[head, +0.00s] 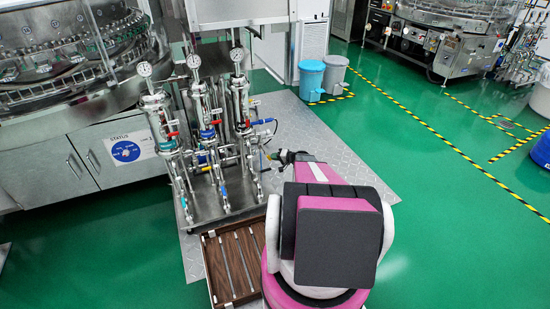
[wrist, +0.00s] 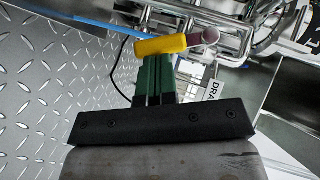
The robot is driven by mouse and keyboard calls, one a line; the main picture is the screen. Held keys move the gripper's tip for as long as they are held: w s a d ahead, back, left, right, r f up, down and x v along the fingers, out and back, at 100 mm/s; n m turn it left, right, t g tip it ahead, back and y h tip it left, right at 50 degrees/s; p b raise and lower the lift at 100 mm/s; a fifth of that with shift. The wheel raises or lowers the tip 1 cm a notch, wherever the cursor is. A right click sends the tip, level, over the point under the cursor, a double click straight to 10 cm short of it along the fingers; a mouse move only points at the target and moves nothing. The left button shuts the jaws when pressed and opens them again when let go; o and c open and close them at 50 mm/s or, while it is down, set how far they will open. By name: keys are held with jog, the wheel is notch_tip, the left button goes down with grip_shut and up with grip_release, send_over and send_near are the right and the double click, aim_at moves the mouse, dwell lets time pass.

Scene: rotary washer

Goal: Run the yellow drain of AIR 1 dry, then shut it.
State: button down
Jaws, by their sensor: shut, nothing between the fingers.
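A yellow valve handle (wrist: 161,46) shows in the wrist view, lying roughly crosswise at the tips of my gripper. Its right end joins a pinkish-grey part beside the steel pipes. My gripper (wrist: 156,62) has its green fingers shut together with nothing between them. The handle is just beyond the fingertips; I cannot tell whether they touch. In the head view my gripper (head: 275,157) is at the right side of the steel pipe stand. The drain outlet and any flow from it cannot be made out. A partly hidden label reading "DRA" (wrist: 211,90) is right of the fingers.
Steel filter columns (head: 208,125) with gauges and coloured valves stand on a tray, left of my arm. Pipes (wrist: 267,25) crowd the wrist view's upper right. A wooden slatted platform (head: 232,265) lies in front.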

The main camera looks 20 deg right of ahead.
jog(key=shift+a+f+m+t+y, duration=0.6)
jog(key=shift+a+f+m+y, duration=0.3)
jog(key=shift+m+y, duration=0.25)
jog(key=shift+f, duration=0.1)
